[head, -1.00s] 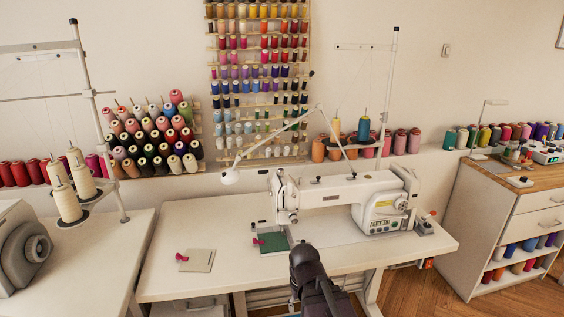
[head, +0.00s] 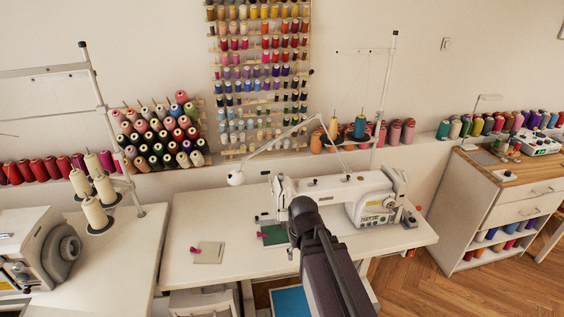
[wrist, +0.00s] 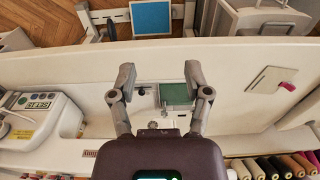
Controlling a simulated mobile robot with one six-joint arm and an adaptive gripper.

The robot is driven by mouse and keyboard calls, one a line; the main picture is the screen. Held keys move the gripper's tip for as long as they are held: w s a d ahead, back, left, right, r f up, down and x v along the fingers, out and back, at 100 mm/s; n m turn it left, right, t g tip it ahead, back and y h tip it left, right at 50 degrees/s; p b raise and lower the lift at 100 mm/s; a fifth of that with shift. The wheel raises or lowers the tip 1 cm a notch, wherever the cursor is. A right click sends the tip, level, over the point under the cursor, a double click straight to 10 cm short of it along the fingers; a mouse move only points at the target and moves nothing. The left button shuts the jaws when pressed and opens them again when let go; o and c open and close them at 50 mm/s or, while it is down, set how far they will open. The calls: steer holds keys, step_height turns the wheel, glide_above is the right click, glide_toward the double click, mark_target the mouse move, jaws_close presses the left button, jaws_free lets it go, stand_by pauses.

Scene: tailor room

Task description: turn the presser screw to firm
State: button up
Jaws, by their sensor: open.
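The white sewing machine (head: 335,190) stands on a white table (head: 215,275). Its head end is at the left, partly behind my arm in the head view. In the wrist view the machine's body (wrist: 40,112) is at the left. The presser screw is too small for me to single out; small dark knobs sit on the machine's top. My gripper (wrist: 160,78) is open and empty in the wrist view, its two fingers apart. Below, between the fingers, are a small metal part of the machine and a green cloth piece (wrist: 176,93). My gripper's fingers are hidden in the head view.
A pale pad with a pink clip (head: 208,252) lies on the table's left part. Thread cones (head: 160,135) line the wall. The table between pad and cloth is clear.

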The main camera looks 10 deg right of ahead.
step_height(320, 180, up, 14)
steer(key=w+p, duration=0.2)
steer(key=p, duration=1.1)
step_height(320, 180, up, 9)
steer(key=n+p, duration=0.9)
steer(key=n, duration=0.6)
glide_above(281, 175)
steer(key=shift+w+r, duration=0.15)
steer(key=shift+w, duration=0.05)
steer(key=shift+d, duration=0.1)
step_height(281, 175, down, 14)
steer(key=b, duration=1.4)
steer(key=shift+r, duration=0.1)
